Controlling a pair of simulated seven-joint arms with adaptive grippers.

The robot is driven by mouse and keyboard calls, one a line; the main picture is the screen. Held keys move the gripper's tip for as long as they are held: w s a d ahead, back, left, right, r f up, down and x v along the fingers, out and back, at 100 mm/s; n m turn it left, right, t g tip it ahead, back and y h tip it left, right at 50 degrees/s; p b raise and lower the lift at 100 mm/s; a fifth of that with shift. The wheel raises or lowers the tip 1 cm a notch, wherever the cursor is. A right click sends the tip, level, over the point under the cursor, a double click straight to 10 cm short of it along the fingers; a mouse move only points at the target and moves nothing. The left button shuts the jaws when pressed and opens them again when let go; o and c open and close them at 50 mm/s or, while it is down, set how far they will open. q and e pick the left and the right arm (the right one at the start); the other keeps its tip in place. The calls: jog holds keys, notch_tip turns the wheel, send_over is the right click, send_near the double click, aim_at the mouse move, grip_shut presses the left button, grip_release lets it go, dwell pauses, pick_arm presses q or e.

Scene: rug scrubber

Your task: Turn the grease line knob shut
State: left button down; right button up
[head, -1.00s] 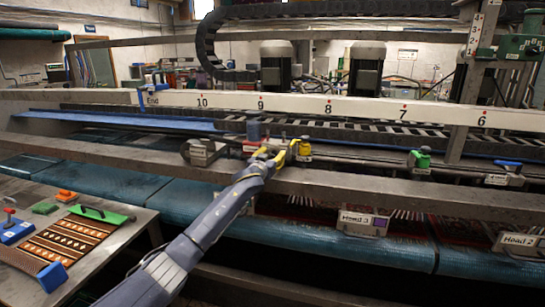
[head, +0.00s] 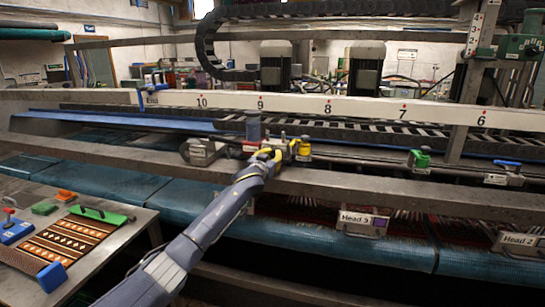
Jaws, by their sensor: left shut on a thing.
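My left gripper (head: 272,154) reaches up from the bottom of the head view to the pipe along the machine's front rail. It is shut on a small yellow handle at the pipe fitting; the fingers and the handle overlap, so the exact contact is hard to see. Just right of the fingers stands a small yellow-topped valve (head: 304,148). Farther right on the same pipe are a green-handled valve (head: 419,160) and a blue-handled valve (head: 508,164). I cannot read which one is marked as the grease line. My right gripper is not in view.
A grey round fitting (head: 198,151) and an upright grey cylinder (head: 253,127) stand close left of the gripper. The long grey rail (head: 390,190) runs just below the valves. A side table (head: 125,235) with a patterned rug sample is at lower left.

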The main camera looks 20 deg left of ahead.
pick_arm(q)
jog(key=shift+a+r+m, duration=0.1)
jog(key=shift+r+m, duration=0.05)
jog(key=shift+m, duration=2.85)
jog(key=c, duration=1.2)
grip_release()
jog(key=shift+o, duration=0.2)
jog(key=shift+s, duration=0.65)
jog(key=s, duration=1)
jog(key=shift+s+a+r, duration=0.15)
jog(key=shift+s+a, duration=0.15)
jog(key=shift+s, duration=0.1)
